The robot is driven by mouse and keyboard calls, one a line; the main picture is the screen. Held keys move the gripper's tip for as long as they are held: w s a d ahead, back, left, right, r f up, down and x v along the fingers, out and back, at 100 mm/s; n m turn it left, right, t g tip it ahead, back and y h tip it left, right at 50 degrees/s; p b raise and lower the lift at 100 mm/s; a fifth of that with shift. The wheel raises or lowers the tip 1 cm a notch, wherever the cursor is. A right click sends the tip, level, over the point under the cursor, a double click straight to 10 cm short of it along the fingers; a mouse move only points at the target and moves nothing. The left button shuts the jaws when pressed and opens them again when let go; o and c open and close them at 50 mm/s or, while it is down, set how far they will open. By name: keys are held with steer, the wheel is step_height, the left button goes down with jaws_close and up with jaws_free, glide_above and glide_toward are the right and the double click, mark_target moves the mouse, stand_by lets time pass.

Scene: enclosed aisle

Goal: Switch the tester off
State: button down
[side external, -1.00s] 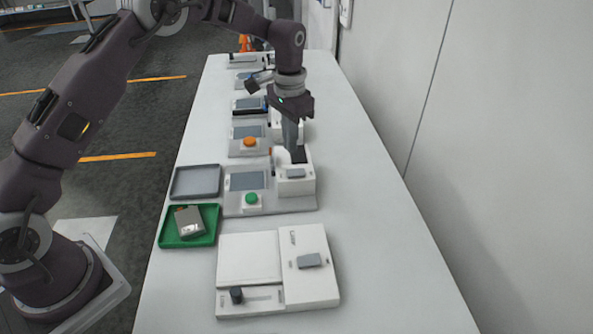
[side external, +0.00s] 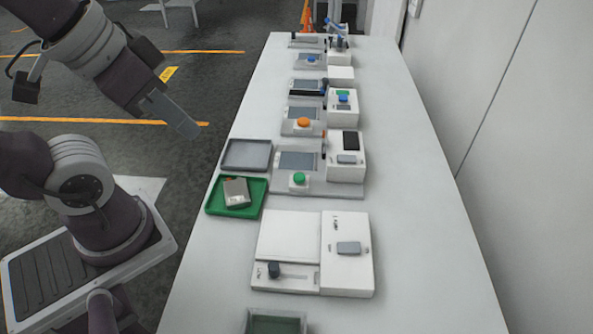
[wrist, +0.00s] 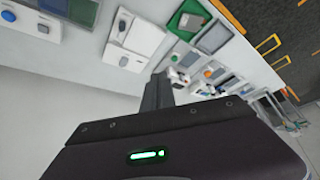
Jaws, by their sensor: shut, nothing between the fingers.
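My gripper (side external: 184,124) is shut and empty, held over the floor left of the table and well away from the devices. Its closed fingers also show in the wrist view (wrist: 157,93). No label shows which device is the tester. The nearer screen station (side external: 298,162) has a grey screen, a green button (side external: 299,179) and a white box (side external: 346,170) with a black rocker or panel (side external: 350,141) on top. I cannot tell which way that black part is set. Nothing touches the station.
A white flat device (side external: 347,275) with a dark knob (side external: 274,270) sits nearer on the table (side external: 420,240). A green tray (side external: 252,208) holds a grey box; an empty grey tray (side external: 247,155) is behind it. Several more stations line up farther back. A wall (side external: 540,150) bounds the right side.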

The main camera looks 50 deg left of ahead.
steer(key=shift+s+f, duration=0.1)
steer(key=w+r+n+g+h, duration=0.1)
steer(key=w+r+n+g, duration=0.3)
steer(key=w, duration=0.7)
steer(key=n+g+y, duration=0.1)
steer(key=n+g, duration=0.1)
steer(key=n, duration=0.3)
glide_above(352, 158)
step_height(352, 158, down, 15)
steer(key=shift+r, duration=0.25)
step_height(352, 158, down, 14)
steer(key=shift+f, duration=0.1)
